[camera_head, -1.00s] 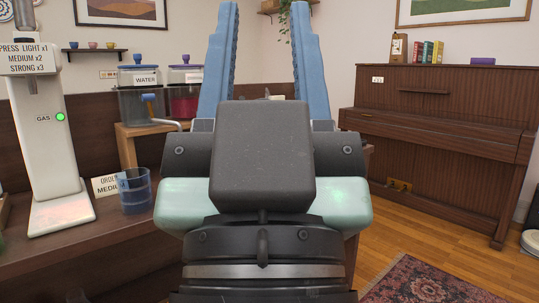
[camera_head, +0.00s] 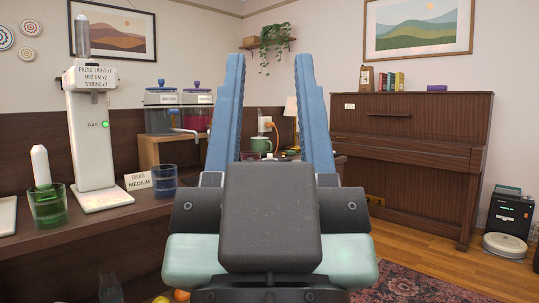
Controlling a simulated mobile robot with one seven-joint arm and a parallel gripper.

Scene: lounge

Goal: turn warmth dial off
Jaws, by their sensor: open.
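My gripper (camera_head: 270,58) fills the centre of the view, its two blue fingers apart and pointing away from me. Nothing is between them at close range. Through the gap, farther off, a green mug (camera_head: 261,145) stands on the far part of the counter. I cannot pick out the warmth dial for sure. My gripper's fingers and body hide part of that area.
On the left counter (camera_head: 110,227) stand a white soda machine (camera_head: 92,140), a green glass (camera_head: 47,205), a blue glass (camera_head: 164,181) and an order card (camera_head: 137,181). Two drink dispensers (camera_head: 160,115) stand behind. A piano (camera_head: 405,150) is at right. Floor and rug (camera_head: 400,283) are open at front right.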

